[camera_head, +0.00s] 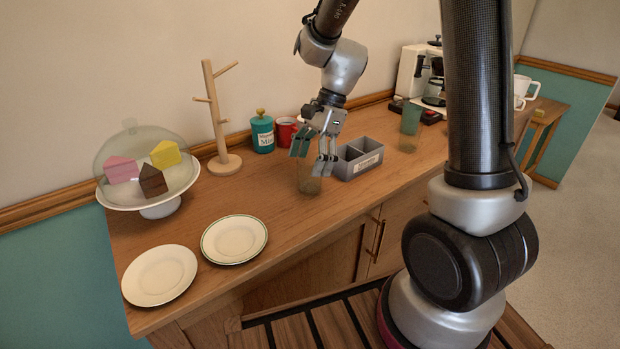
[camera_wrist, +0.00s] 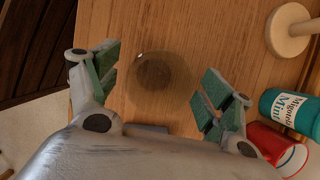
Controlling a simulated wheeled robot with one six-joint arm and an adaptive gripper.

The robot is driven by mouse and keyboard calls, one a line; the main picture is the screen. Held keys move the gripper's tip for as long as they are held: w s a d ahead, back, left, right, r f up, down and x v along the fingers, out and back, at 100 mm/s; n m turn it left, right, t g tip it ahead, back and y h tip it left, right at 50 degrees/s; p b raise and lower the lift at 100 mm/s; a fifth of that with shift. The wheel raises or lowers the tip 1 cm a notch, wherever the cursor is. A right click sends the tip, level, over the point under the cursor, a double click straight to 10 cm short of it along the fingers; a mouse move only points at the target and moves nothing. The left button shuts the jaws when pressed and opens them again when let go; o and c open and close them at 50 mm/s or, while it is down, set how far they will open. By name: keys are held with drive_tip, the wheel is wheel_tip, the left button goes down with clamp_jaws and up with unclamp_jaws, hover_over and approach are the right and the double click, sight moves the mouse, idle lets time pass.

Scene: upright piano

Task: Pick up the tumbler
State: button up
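A see-through brownish tumbler (camera_head: 309,180) stands upright on the wooden counter (camera_head: 262,190), just below my gripper (camera_head: 312,153). In the wrist view the tumbler (camera_wrist: 158,72) shows from above as a faint round shape. My gripper (camera_wrist: 162,84) is open, with its green-padded fingers spread on either side of the tumbler in that view. The fingers look apart from it, and nothing is held. A second, greenish tumbler (camera_head: 410,128) stands farther right on the counter. The fingers partly overlap the near tumbler's rim in the head view.
A grey divided box (camera_head: 358,160) stands close right of the tumbler. A teal tin (camera_head: 262,134), a red mug (camera_head: 286,131) and a wooden mug tree (camera_head: 220,130) are behind. Two plates (camera_head: 234,239) (camera_head: 160,275) and a domed cake stand (camera_head: 148,200) are left.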

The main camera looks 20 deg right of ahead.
drive_tip(key=c, duration=1.4)
drive_tip(key=shift+r, duration=0.1)
